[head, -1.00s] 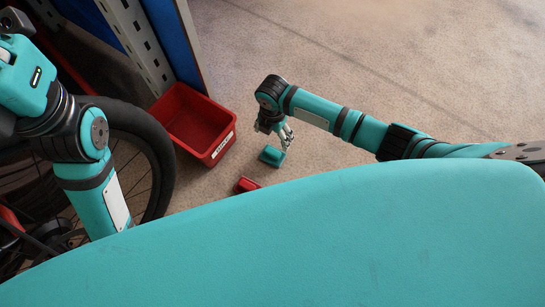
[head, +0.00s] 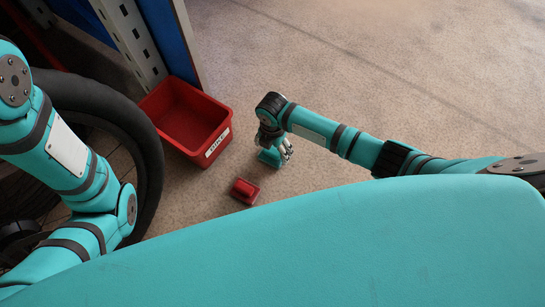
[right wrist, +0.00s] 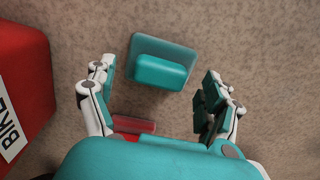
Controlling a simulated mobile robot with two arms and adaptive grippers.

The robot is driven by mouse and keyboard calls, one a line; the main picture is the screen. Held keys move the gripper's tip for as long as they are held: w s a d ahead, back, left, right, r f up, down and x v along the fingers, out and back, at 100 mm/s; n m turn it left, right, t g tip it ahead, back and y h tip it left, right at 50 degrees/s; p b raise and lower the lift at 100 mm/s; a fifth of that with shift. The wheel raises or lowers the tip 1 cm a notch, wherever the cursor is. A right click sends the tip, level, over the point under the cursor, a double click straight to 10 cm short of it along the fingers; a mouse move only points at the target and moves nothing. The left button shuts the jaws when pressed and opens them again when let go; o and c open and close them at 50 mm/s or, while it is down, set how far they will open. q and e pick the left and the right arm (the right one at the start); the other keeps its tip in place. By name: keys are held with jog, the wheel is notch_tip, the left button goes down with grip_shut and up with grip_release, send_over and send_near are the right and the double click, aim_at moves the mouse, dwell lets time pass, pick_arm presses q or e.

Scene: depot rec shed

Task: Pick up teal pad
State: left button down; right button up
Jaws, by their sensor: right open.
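The teal pad (head: 268,158) lies on the concrete floor, to the right of a red bin. In the right wrist view the teal pad (right wrist: 160,72) is a rounded block on a flat base. My right gripper (head: 284,152) is low over it, pointing down. In the right wrist view the open fingers of my right gripper (right wrist: 159,76) are spread to either side of the pad, with space between them and it. I cannot tell whether they are down at its height. My left arm is at the left of the head view, but its gripper is out of frame.
The red bin (head: 217,143) with a white label stands by a shelf post (head: 132,38). A red pad (head: 245,190) lies close in front of the teal one. A bicycle wheel (head: 150,150) is at left. Floor beyond and to the right is clear.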

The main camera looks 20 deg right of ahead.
jog(key=shift+f, duration=0.8)
jog(key=shift+r, duration=0.1)
jog(key=c, duration=1.3)
